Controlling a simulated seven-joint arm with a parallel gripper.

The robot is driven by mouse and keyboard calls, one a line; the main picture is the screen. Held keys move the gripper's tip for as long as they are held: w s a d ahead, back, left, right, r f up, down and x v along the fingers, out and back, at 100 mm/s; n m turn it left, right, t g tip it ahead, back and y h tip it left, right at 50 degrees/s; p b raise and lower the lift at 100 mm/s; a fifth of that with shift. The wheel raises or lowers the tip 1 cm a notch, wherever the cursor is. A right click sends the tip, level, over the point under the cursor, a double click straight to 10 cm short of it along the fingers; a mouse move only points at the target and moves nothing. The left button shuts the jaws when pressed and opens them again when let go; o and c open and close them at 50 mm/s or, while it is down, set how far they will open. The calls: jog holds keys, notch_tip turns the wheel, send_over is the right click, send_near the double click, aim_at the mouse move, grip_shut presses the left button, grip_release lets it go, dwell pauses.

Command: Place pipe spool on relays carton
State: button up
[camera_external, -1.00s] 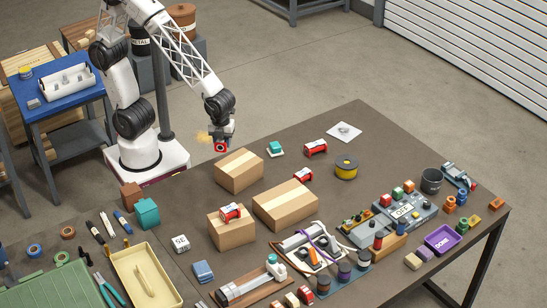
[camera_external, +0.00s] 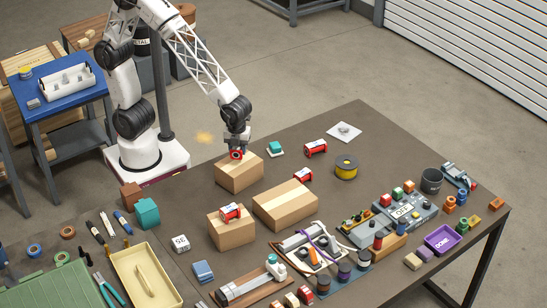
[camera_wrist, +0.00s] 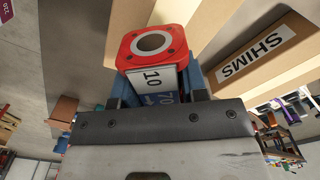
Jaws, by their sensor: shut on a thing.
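My gripper (camera_external: 237,146) is shut on a pipe spool with red flanges (camera_external: 236,154). In the wrist view the spool (camera_wrist: 152,50) sits between the blue fingertips (camera_wrist: 158,92), its round bore facing the camera and its label partly showing "10". In the external view the spool is at the top of the back-left carton (camera_external: 240,175); whether it touches is unclear. A larger carton (camera_external: 285,207) and a front carton (camera_external: 229,236) stand nearby. No relays label is readable. The wrist view shows a carton labelled SHIMS (camera_wrist: 275,55).
A red spool (camera_external: 231,212) lies on the front carton. Another red spool (camera_external: 303,175) is at the larger carton's far edge, and a third (camera_external: 315,148) lies on the table.

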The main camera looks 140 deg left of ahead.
aim_at(238, 162)
jog(key=shift+f, duration=1.75)
jog(key=shift+f, duration=0.15)
jog(key=o, duration=1.1)
jog(key=shift+c, duration=0.2)
notch_tip(238, 162, up, 12)
jog(key=shift+r, duration=0.2)
